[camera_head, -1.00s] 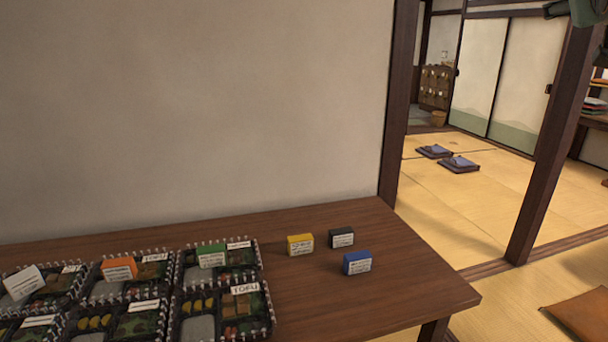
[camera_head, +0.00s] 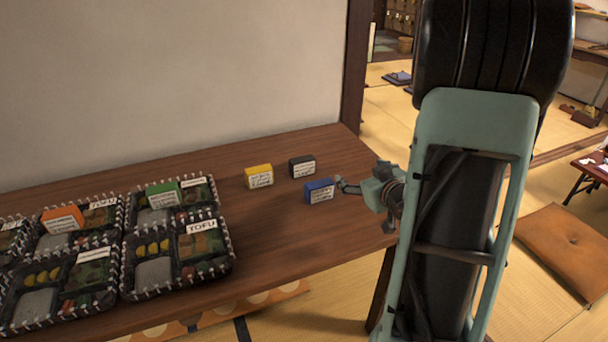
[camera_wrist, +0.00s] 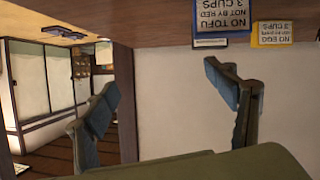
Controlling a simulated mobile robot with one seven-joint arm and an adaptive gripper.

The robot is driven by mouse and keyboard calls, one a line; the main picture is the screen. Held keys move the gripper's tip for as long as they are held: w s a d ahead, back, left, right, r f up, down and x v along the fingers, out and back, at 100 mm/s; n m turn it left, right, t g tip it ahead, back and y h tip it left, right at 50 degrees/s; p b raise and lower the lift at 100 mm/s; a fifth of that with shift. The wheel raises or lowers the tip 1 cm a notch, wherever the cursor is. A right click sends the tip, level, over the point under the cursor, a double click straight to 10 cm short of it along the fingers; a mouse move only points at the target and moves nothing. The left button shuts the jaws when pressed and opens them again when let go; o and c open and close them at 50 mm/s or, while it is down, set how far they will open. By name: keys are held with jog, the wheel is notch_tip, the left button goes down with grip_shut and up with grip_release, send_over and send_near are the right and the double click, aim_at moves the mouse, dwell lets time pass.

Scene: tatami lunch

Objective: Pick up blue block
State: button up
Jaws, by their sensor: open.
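The blue block (camera_head: 319,191) stands upright on the wooden table near its right end, with a white label on its front. My gripper (camera_head: 346,186) is just right of it in the head view, open and empty; only a small part of its fingers shows there. In the wrist view, which is upside down, my gripper (camera_wrist: 162,84) has its two fingers spread wide. The blue block (camera_wrist: 222,14) is at the top edge there, beyond the right finger and not between the fingers. Its label reads "NO TOFU 3 CUPS NOT BY RED".
A yellow block (camera_head: 259,177) and a black block (camera_head: 302,166) stand close behind the blue one. Several lunch trays (camera_head: 176,268) fill the table's left, with an orange block (camera_head: 62,219) and a green block (camera_head: 163,194) on them. The table's front middle (camera_head: 285,240) is clear.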

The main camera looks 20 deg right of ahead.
aim_at(322, 192)
jog(key=a+f, duration=0.1)
jog(key=a, duration=0.1)
jog(key=s+a+f+y, duration=0.1)
jog(key=a+f, duration=0.1)
jog(key=s+a+f+y, duration=0.1)
jog(key=a+f, duration=0.1)
jog(key=a, duration=0.1)
jog(key=shift+s+f+m, duration=0.2)
jog(key=shift+m, duration=0.1)
jog(key=b+x, duration=0.1)
jog(key=x, duration=0.3)
jog(key=shift+w+a+f, duration=0.15)
jog(key=shift+w, duration=0.15)
jog(key=x, duration=0.2)
jog(key=a+b+x, duration=0.1)
jog(key=x, duration=0.1)
jog(key=shift+w, duration=0.9)
jog(key=shift+d, duration=0.1)
jog(key=c, duration=1.2)
